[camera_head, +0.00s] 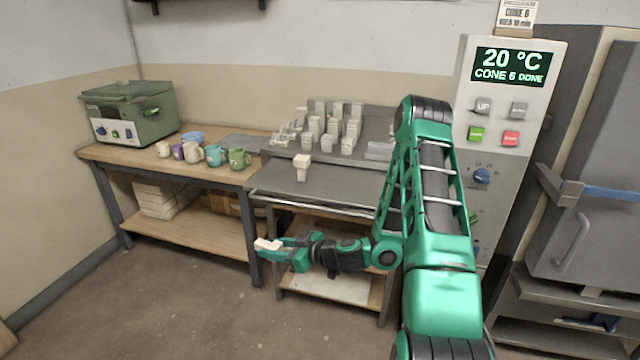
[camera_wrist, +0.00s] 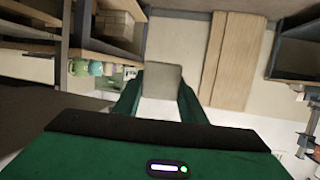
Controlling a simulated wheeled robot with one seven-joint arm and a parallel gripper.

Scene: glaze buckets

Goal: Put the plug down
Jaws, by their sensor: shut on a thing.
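A cream-white plug (camera_head: 266,244) is in my gripper (camera_head: 275,248), which is shut on it. My gripper is at the lower middle of the head view, in front of the benches' front edge and below the grey table top (camera_head: 335,192). In the wrist view the plug (camera_wrist: 162,79) shows between the two green fingers (camera_wrist: 160,100), with a grey face and a white part below it. A similar cream plug-shaped piece (camera_head: 302,165) stands upright on the grey table top.
Several mugs (camera_head: 215,154) and a green kiln-like box (camera_head: 130,112) stand on the wooden bench (camera_head: 225,174). White pieces (camera_head: 330,128) crowd a raised grey shelf behind the table. The front of the grey table top is mostly clear. A control panel reading 20 °C (camera_head: 510,66) stands right.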

